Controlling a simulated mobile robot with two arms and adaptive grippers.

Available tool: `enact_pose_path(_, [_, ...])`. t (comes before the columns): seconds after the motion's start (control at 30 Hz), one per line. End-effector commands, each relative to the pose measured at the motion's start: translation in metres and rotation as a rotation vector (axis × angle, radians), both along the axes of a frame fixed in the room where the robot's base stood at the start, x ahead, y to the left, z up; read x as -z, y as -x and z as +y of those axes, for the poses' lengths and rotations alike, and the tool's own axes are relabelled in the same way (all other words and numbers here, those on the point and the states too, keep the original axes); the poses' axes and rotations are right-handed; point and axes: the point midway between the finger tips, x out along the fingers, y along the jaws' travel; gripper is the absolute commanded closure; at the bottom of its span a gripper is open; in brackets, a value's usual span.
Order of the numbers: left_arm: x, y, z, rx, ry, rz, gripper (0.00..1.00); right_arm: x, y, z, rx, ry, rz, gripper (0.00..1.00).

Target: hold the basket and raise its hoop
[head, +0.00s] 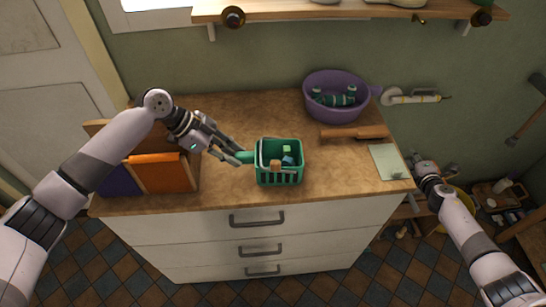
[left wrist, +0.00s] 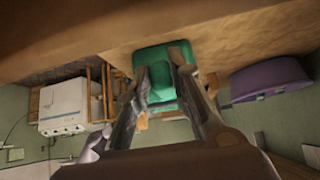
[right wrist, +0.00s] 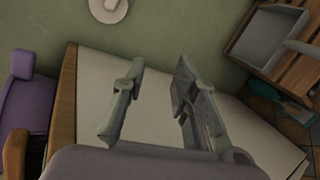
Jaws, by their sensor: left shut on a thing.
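The small green basket (head: 279,178) stands on the wooden counter top near its front edge, with several small coloured blocks inside. A pale line along its left and front rim may be the hoop, lying down; I cannot tell for sure. In the left wrist view this green part (left wrist: 160,75) sits between the fingers, before the basket (left wrist: 178,52). My right gripper (head: 424,165) is beyond the counter's right edge; its fingers (right wrist: 158,75) are apart and empty.
A purple basin (head: 337,112) with green items stands at the back right. A shelf (head: 350,10) overhangs the back.

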Motion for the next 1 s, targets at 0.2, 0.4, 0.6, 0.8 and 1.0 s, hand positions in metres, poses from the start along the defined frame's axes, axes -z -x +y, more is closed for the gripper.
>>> enact_pose_path(0.2, [0.009,0.004,0.002,0.005,-0.014,0.012,1.0,-0.092,-0.06,0.029,-0.147,0.172,-0.135,0.73])
enact_pose_path(0.4, [0.009,0.004,0.002,0.005,-0.014,0.012,1.0,-0.173,-0.106,0.068,-0.154,0.146,-0.28,0.73])
enact_pose_path(0.6, [0.009,0.004,0.002,0.005,-0.014,0.012,1.0,-0.243,-0.147,0.125,-0.074,-0.1,-0.388,0.73])
enact_pose_path(0.8, [0.009,0.004,0.002,0.005,-0.015,0.012,1.0,-0.278,-0.17,0.187,0.004,-0.388,-0.359,0.73])
enact_pose_path(1.0, [0.009,0.004,0.002,0.005,-0.015,0.012,1.0,-0.293,-0.175,0.262,0.044,-0.623,-0.212,0.73])
